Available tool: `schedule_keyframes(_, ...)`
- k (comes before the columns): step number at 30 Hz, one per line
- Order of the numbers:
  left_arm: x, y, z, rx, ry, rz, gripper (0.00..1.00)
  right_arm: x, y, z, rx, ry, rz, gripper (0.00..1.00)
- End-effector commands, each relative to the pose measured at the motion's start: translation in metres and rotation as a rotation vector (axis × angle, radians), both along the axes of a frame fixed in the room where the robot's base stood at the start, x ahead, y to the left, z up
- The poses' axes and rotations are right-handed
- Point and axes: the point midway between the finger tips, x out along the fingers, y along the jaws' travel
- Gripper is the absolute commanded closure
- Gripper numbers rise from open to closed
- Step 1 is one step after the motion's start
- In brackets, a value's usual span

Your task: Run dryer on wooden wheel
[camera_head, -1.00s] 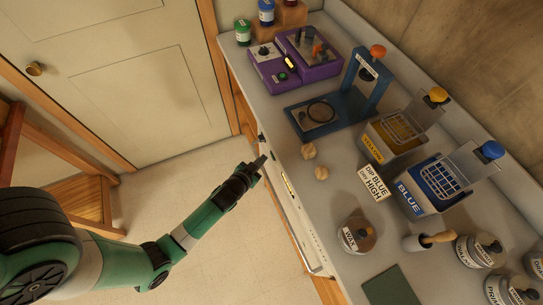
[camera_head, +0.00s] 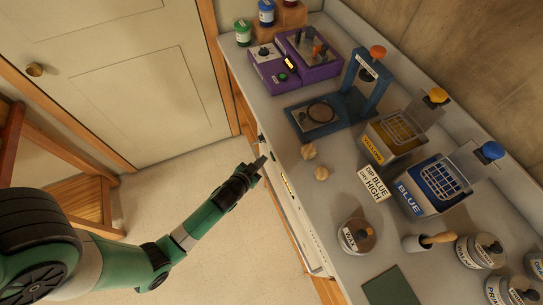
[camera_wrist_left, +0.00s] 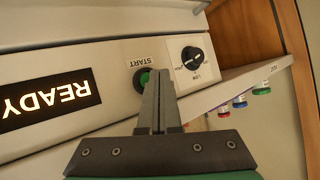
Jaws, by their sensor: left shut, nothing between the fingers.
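My left gripper (camera_head: 261,161) is shut and empty at the counter's front edge. In the left wrist view its closed fingertips (camera_wrist_left: 160,76) overlap the right side of a green START button (camera_wrist_left: 141,80); I cannot tell if they touch it. Left of the button a lit display (camera_wrist_left: 45,100) reads READY, upside down. Right of it is a black dial (camera_wrist_left: 193,58) with a LOW mark; its setting is unclear. Two small pale wooden pieces, one (camera_head: 308,151) behind the other (camera_head: 321,173), lie on the counter; I cannot tell if either is the wheel. My right gripper is out of view.
A sign (camera_head: 374,183) reads DIP BLUE, DRY HIGH. Yellow (camera_head: 382,149) and blue (camera_head: 410,199) dip tanks, a blue press frame (camera_head: 352,101), a purple machine (camera_head: 268,73) and a wax jar (camera_head: 344,238) stand on the counter. The floor before it is clear.

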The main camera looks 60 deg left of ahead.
Motion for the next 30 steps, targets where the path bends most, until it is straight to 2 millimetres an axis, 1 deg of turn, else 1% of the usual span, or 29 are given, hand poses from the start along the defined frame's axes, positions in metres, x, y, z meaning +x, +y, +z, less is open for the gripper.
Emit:
schedule_keyframes(20,0.0003,0.0001,-0.0002,0.0,0.0,0.0,1.0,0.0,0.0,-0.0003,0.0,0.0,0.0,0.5)
schedule_keyframes(30,0.0088,-0.0008,-0.0002,0.0,0.0,0.0,1.0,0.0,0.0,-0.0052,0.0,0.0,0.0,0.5)
